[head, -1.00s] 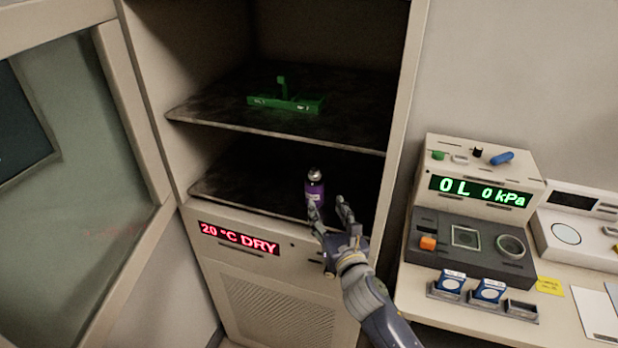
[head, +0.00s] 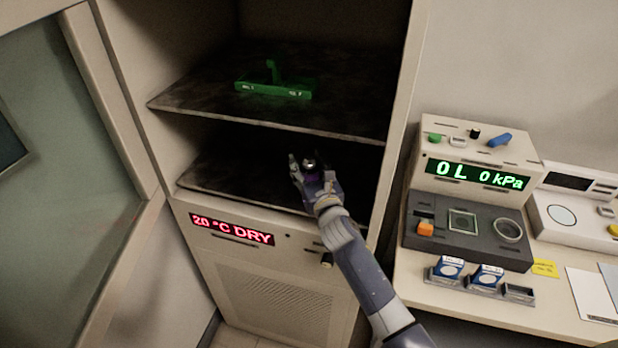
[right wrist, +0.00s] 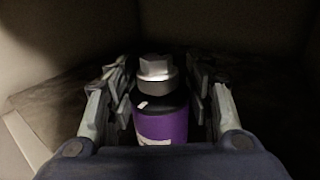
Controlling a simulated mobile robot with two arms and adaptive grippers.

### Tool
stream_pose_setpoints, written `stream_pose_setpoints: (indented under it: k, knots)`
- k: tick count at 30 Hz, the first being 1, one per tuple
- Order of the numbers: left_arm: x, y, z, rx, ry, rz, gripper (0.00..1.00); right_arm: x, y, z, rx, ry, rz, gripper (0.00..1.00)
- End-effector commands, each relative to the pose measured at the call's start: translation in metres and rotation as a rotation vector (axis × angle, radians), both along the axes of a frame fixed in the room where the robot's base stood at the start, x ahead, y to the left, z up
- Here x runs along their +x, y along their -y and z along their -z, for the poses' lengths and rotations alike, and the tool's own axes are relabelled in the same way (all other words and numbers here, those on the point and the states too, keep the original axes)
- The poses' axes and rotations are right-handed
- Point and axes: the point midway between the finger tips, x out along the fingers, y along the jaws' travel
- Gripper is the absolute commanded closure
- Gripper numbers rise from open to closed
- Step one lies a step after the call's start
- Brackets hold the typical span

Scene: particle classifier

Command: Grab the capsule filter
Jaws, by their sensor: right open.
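The capsule filter (right wrist: 160,120) is a small upright cylinder with a purple band, a dark shoulder and a silver hexagonal cap. It stands on the lower shelf (head: 220,175) of the open cabinet. In the head view my right gripper (head: 312,172) is in front of it and hides most of it, leaving the silver top (head: 309,163) showing. In the right wrist view the open fingers of my right gripper (right wrist: 160,95) lie on both sides of the filter, with a narrow gap on each side. My left gripper is not in view.
A green holder (head: 275,88) sits on the upper shelf (head: 200,105), above my right gripper. The cabinet's glass door (head: 60,170) stands open at the left. A desk at the right carries a pressure readout unit (head: 475,165) and several small items.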

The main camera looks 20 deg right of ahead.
Motion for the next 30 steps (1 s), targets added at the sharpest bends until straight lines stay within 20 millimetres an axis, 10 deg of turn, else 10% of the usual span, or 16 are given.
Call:
stream_pose_setpoints:
  k: [15, 22, 30]
  knots:
    - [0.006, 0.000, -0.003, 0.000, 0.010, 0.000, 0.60, 0.027, 0.000, 0.000, 0.002, 0.000, -0.001, 0.52]
    - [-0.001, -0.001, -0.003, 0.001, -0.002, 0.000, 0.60, 0.027, 0.000, 0.000, 0.001, -0.001, 0.000, 1.00]
    - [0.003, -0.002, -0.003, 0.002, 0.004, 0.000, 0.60, 0.027, 0.000, -0.001, 0.001, 0.002, -0.001, 1.00]
